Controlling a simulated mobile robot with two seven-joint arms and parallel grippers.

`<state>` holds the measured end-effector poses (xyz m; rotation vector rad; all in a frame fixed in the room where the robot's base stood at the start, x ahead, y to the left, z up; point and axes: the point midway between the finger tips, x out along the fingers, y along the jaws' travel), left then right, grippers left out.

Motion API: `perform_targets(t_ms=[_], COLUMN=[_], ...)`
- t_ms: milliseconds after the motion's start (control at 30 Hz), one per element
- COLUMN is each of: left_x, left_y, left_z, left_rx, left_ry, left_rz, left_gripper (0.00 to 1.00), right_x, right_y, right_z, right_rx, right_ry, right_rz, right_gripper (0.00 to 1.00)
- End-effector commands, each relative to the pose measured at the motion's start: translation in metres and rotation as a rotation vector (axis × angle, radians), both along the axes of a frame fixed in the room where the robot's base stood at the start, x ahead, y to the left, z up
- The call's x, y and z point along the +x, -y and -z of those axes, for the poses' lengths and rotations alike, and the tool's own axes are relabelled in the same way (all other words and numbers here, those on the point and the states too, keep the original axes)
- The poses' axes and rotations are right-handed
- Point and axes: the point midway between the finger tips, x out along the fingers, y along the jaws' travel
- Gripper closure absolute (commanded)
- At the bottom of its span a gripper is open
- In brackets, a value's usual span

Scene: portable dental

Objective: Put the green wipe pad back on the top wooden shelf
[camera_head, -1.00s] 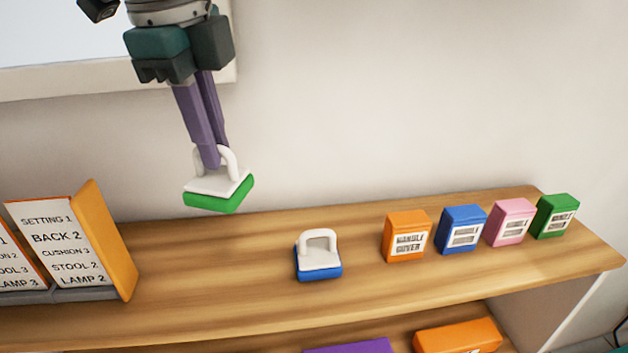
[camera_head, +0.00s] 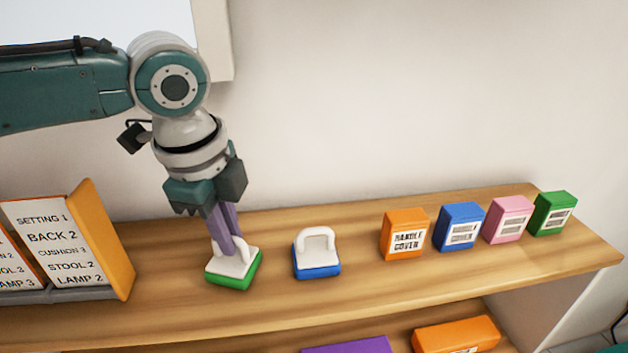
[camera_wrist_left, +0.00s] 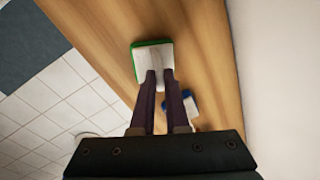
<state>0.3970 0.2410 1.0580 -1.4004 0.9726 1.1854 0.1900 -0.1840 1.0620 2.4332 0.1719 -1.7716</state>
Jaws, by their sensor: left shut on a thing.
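The green wipe pad (camera_head: 234,282) has a white top with a white loop handle and a green base. It is at the top wooden shelf's (camera_head: 400,284) surface, left of the blue wipe pad, and looks level; I cannot tell if its full weight rests there. My left gripper (camera_head: 232,250) points down and is shut on the pad's handle. In the left wrist view the green pad (camera_wrist_left: 152,62) lies beyond the fingertips (camera_wrist_left: 160,76), over the wood. My right gripper is not in view.
The blue wipe pad (camera_head: 317,262) stands close to the right. An orange box (camera_head: 404,236), a blue box (camera_head: 459,228), a pink box (camera_head: 508,220) and a green box (camera_head: 553,214) stand farther right. An orange-sided sign holder (camera_head: 104,240) stands left. Bare wood lies between it and the green pad.

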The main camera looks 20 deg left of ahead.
Motion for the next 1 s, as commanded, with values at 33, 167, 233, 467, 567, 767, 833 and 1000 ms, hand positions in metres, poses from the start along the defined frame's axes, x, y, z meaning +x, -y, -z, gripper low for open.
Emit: perform_targets(t_ms=[33,167,233,467,567,767,833,1000], left_x=[0.000,0.000,0.000,0.000,0.000,0.000,-0.002,-0.009], left_y=[0.000,0.000,0.000,0.000,0.000,0.000,0.000,0.001], left_z=[0.000,0.003,0.003,0.002,0.002,-0.006,-0.017,-0.054], left_rx=[0.000,0.001,0.001,0.000,0.000,-0.002,-0.001,-0.001], left_ry=[0.000,0.000,0.000,0.000,0.000,0.002,0.003,0.005], left_rz=[0.000,0.000,0.000,0.000,0.000,0.000,0.001,0.001], left_gripper=[1.00,0.85,0.77,0.58,0.58,0.58,0.58,0.58], right_x=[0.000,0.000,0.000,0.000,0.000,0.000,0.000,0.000], right_y=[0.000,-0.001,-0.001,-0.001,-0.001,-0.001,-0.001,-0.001], right_z=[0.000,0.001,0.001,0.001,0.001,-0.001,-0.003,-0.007], right_rx=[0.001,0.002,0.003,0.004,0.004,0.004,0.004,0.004], right_ry=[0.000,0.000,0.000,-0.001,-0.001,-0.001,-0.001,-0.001], right_rz=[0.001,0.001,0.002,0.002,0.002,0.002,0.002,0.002], right_gripper=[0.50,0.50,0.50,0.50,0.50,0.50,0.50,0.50])
